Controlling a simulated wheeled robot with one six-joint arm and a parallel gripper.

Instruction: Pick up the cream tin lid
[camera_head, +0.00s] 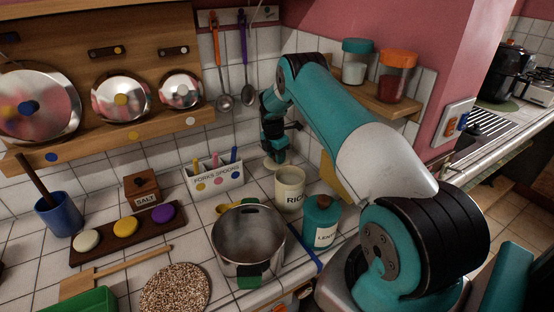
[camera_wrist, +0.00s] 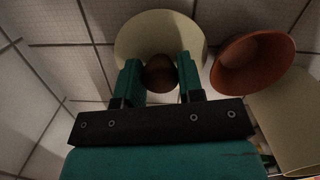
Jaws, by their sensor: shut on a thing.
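The cream tin lid (camera_wrist: 135,38) is a round pale disc with a dark brown knob (camera_wrist: 160,75) in the wrist view. My gripper (camera_wrist: 160,78) has its two teal fingers on either side of the knob, shut on it. In the head view my gripper (camera_head: 277,158) is low near the tiled back wall, and a cream edge of the lid (camera_head: 268,163) shows beside it. I cannot tell whether the lid touches the counter. The cream RICE tin (camera_head: 289,190) stands just in front and to the right of the gripper.
A white FORKS SPOONS holder (camera_head: 213,181) stands left of the gripper. A steel pot (camera_head: 248,240) and teal LENTIL jar (camera_head: 322,222) stand in front. A shelf with jars (camera_head: 395,76) is at right. An orange-red round thing (camera_wrist: 252,65) is beside the lid.

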